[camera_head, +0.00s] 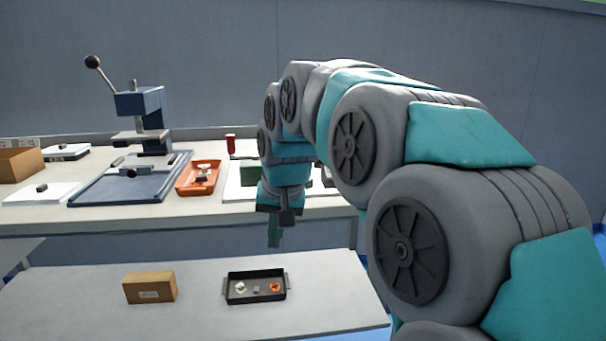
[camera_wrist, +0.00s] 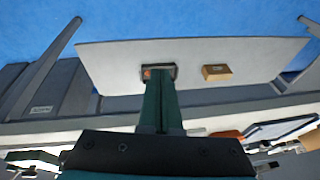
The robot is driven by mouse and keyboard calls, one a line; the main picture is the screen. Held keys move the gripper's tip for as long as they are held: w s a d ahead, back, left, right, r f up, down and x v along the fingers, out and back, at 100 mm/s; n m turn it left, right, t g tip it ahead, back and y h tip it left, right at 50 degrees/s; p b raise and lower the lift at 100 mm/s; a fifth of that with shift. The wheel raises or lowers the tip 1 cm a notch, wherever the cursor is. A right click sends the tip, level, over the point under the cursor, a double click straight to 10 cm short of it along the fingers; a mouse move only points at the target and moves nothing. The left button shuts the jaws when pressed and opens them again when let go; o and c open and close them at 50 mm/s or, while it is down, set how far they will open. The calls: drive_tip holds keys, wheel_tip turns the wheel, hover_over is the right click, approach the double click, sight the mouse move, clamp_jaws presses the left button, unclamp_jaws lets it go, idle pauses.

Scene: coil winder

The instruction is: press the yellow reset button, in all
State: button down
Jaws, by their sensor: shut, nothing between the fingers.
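My gripper (camera_head: 274,240) hangs pointing down in front of the upper bench's front edge, above the lower shelf. Its green fingers are closed together and hold nothing. They also show in the wrist view (camera_wrist: 159,88), where their tips overlap the image of the black tray. I cannot make out a yellow reset button in either view. My arm hides the right part of the bench, including most of what stands behind the gripper. A green block (camera_head: 236,176) shows partly beside my wrist.
The upper bench (camera_head: 60,215) carries a blue lever press (camera_head: 142,105), a blue tray (camera_head: 95,193), an orange tray (camera_head: 187,188) and a red cylinder (camera_head: 230,145). The lower shelf (camera_head: 190,320) holds a cardboard box (camera_head: 150,288) and a black tray (camera_head: 255,299) with small parts.

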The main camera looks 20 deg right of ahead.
drive_tip(key=w+d+r+m+t+h, duration=0.1)
drive_tip(key=w+d+r+m+t, duration=0.1)
drive_tip(key=w+d+r, duration=0.6)
drive_tip(key=w+d+r+m+t+h, duration=0.1)
drive_tip(key=w+d+r+m+t, duration=0.2)
drive_tip(key=w+d+r, duration=0.5)
drive_tip(key=w+m, duration=0.1)
drive_tip(key=w, duration=0.3)
drive_tip(key=shift+d+m, duration=0.15)
drive_tip(key=shift+m, duration=0.15)
drive_tip(key=shift+f, duration=0.1)
drive_tip(key=shift+f+b, duration=2.95)
drive_tip(key=shift+f, duration=1.35)
drive_tip(key=shift+f, duration=0.4)
